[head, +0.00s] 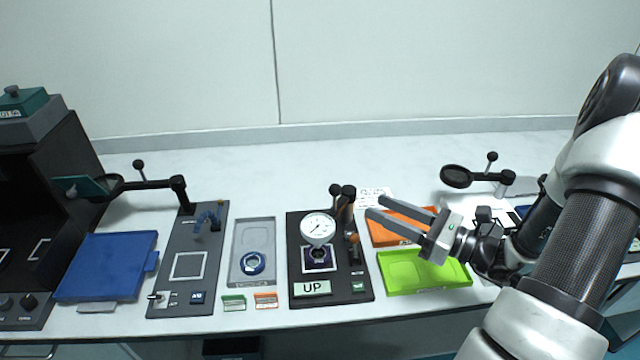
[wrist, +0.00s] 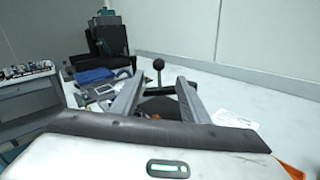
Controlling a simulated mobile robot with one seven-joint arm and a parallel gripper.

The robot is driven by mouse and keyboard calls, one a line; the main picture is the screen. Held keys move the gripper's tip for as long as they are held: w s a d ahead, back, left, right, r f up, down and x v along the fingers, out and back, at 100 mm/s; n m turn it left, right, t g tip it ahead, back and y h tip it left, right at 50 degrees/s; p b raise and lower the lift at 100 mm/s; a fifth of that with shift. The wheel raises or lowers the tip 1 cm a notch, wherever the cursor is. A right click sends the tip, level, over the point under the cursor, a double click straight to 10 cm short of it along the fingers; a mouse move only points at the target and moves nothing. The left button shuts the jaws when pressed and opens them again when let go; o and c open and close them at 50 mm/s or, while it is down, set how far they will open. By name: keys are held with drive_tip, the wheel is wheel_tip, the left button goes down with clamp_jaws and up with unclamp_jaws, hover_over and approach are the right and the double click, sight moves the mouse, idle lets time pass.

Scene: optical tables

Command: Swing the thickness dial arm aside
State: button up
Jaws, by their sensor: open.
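The thickness dial (head: 318,227) is a round white gauge on a black arm, standing over a small dark square piece (head: 319,258) on a black base plate (head: 304,299) marked "UP". Its post (head: 347,215) with black knobs rises at the right of the dial. My gripper (head: 374,208) is open and empty, just right of the post, with its fingers pointing left. In the wrist view my gripper (wrist: 157,88) shows its two fingers apart, with a black ball knob (wrist: 158,64) on a stem between and beyond them. The dial face cannot be made out there.
An orange tray (head: 385,232) and a green tray (head: 425,287) lie below my gripper. A grey tray (head: 246,227) with a blue ring (head: 252,263) stands left of the base. A magnifier (head: 457,176) stands at the right. The back of the table is clear.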

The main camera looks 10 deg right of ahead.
drive_tip(key=x, duration=1.6)
drive_tip(key=shift+a+b, duration=0.25)
drive_tip(key=shift+b, duration=0.05)
drive_tip(key=shift+w, duration=0.1)
clamp_jaws()
